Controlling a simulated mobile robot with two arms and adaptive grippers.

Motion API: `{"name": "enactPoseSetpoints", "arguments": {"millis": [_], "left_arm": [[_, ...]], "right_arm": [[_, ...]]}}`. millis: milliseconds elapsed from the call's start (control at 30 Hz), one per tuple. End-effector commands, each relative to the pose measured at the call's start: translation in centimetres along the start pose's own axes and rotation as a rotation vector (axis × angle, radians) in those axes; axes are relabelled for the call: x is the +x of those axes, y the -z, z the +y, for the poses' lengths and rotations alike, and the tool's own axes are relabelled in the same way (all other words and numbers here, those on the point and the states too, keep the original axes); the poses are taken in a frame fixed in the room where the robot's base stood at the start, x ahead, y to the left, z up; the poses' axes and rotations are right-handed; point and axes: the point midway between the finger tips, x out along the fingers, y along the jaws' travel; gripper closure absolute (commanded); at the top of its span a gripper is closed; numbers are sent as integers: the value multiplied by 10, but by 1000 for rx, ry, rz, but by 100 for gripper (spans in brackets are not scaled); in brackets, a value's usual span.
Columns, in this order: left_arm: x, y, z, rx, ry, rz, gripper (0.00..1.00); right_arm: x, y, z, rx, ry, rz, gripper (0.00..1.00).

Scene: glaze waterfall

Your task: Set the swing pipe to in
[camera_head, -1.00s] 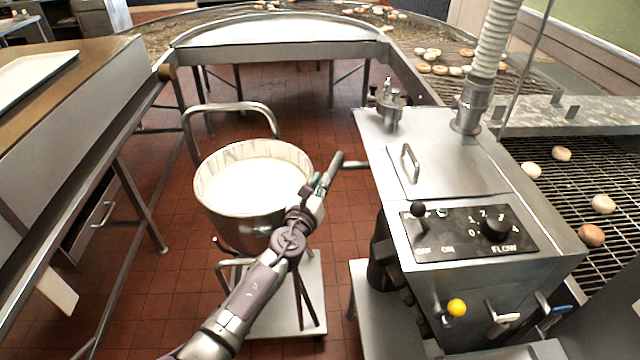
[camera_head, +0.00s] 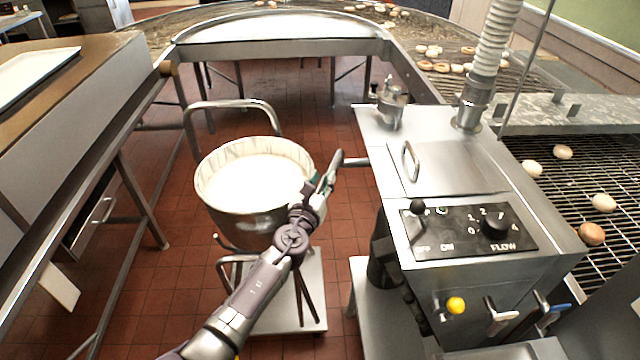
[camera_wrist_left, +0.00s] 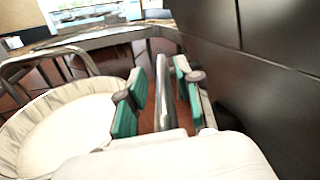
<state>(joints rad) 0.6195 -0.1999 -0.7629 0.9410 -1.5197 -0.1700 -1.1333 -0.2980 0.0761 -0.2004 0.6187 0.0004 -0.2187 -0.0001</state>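The swing pipe (camera_head: 356,162) is a short metal tube that sticks out from the left side of the steel glaze machine (camera_head: 470,180), above the floor beside the bowl. My left gripper (camera_head: 328,172) is at its free end. In the left wrist view the pipe (camera_wrist_left: 163,92) lies between the two green-padded fingers of the gripper (camera_wrist_left: 158,95), with gaps showing on both sides. The gripper is open, and no contact with the pipe shows.
A bowl of white glaze (camera_head: 250,185) on a wheeled stand is close left of my gripper. The machine's panel (camera_head: 468,230) has a lever and flow knob, with a yellow knob (camera_head: 456,306) below. A steel table (camera_head: 110,110) is at left. A conveyor with doughnuts (camera_head: 570,190) is at right.

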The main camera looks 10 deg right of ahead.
Motion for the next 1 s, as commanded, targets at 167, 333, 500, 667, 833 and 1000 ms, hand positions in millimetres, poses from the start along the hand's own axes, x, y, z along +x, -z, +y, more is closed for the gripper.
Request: {"name": "enactPoseSetpoints", "arguments": {"millis": [167, 333, 500, 667, 833, 1000], "left_arm": [[-7, 1, 1, -3, -3, 1, 66], [-21, 1, 0, -6, -2, 1, 66], [-44, 0, 2, 5, 1, -3, 66], [-64, 1, 1, 1, 1, 0, 66], [-74, 1, 0, 0, 1, 1, 66], [-75, 1, 0, -1, 1, 2, 66]], "right_arm": [[0, -1, 2, -1, -2, -2, 66], [0, -2, 2, -1, -3, -2, 66], [0, -2, 3, -1, -3, -3, 66], [0, -2, 3, -1, -3, -3, 66], [0, -2, 3, -2, -3, -3, 66], [0, -2, 3, -2, -3, -3, 66]]}}
